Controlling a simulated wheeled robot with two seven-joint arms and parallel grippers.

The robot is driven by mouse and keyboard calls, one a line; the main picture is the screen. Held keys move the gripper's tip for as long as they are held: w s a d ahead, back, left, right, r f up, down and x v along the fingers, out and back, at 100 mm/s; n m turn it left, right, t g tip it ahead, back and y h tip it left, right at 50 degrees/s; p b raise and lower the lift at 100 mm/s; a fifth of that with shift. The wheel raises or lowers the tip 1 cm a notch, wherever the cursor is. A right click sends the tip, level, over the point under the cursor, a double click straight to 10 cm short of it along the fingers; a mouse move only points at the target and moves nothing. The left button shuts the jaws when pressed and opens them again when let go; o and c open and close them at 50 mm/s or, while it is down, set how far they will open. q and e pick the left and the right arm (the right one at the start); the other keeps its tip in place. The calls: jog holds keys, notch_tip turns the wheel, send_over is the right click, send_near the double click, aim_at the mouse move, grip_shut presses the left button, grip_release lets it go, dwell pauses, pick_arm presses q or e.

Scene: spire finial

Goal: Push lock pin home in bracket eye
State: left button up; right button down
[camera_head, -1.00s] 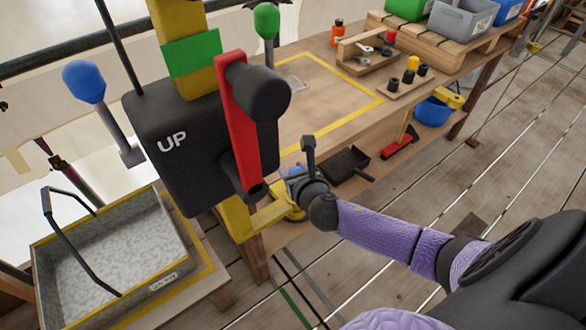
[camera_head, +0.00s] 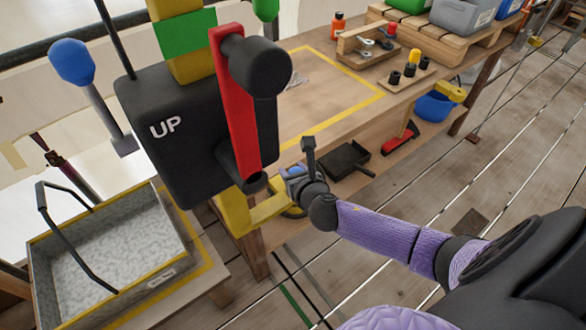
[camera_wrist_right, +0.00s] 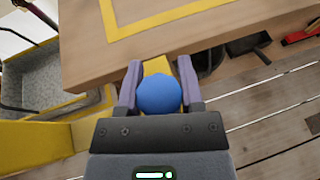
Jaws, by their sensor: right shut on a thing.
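In the right wrist view my right gripper (camera_wrist_right: 158,90) is shut on the round blue knob (camera_wrist_right: 158,95) of the lock pin, with a purple finger on each side. In the head view the gripper (camera_head: 295,175) is beside the outer end of the yellow bracket (camera_head: 238,215), below the red lever (camera_head: 238,110). Some blue of the knob shows between the fingers. Yellow shows just beyond the knob in the wrist view. The pin's shaft and the bracket eye are hidden, so I cannot tell how deep the pin sits. My left gripper is not in view.
A black box marked UP (camera_head: 170,150) carries the red lever. The wooden workbench (camera_head: 350,125) is behind, with a black pan (camera_head: 346,160) and red brush (camera_head: 400,140) on its lower shelf. A grey tray (camera_head: 110,245) stands at left. Plank floor is clear at right.

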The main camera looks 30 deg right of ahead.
jog(key=shift+f+b, duration=1)
jog(key=shift+f, duration=0.3)
jog(key=shift+c, duration=0.7)
grip_release()
jog(key=shift+s+r+p, duration=0.2)
jog(key=shift+s+p, duration=0.1)
jog(key=p+v, duration=0.3)
jog(key=v, duration=0.6)
jog(key=shift+s+f, duration=0.1)
jog(key=shift+f, duration=0.05)
